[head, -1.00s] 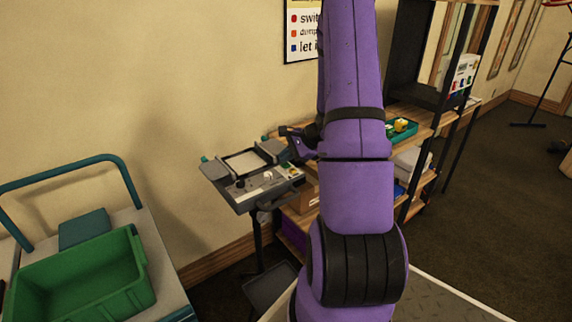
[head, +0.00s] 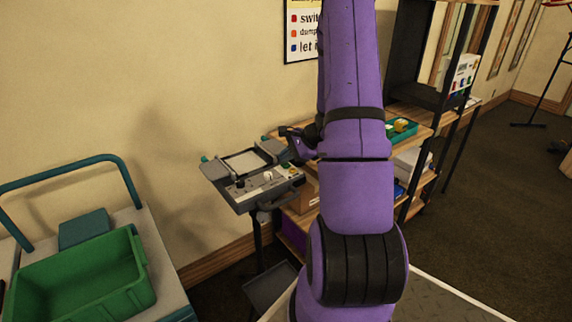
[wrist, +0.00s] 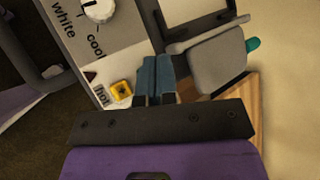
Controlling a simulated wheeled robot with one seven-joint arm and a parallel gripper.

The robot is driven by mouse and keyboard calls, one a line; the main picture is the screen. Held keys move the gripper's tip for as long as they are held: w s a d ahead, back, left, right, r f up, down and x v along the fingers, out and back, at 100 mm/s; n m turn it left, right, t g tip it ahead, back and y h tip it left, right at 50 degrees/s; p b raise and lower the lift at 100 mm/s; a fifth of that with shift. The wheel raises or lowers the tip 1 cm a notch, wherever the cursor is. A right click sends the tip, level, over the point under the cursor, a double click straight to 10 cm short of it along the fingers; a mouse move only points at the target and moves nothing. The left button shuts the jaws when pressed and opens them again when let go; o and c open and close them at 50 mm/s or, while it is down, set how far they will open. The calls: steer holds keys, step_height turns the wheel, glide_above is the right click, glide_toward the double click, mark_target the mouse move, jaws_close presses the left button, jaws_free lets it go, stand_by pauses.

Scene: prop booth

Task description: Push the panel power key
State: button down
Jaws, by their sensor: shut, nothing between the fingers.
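The grey control panel (head: 246,192) stands on a post against the wall, left of my arm in the head view. Its face has a white knob, also in the wrist view (wrist: 98,10), with the words "white", "cool" and "hot" printed nearby. A yellow square key (wrist: 121,90) with a dark mark sits beside "hot"; I cannot tell for sure that it is the power key. My gripper (wrist: 154,62) is shut and empty, its blue fingers just right of the yellow key in the wrist view. Contact with the panel cannot be seen. My arm hides part of the panel's right side in the head view.
A grey padded flap (wrist: 215,62) lies right of the fingers in the wrist view. A wooden shelf with a green tray (head: 404,130) stands behind my arm. A green bin (head: 85,285) sits on a cart at left. Open floor lies at right.

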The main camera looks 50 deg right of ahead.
mark_target(286, 165)
steer(key=shift+f, duration=0.15)
stand_by(0.4)
steer(key=shift+f, duration=0.3)
steer(key=shift+r, duration=0.5)
stand_by(0.3)
steer(key=shift+r, duration=3)
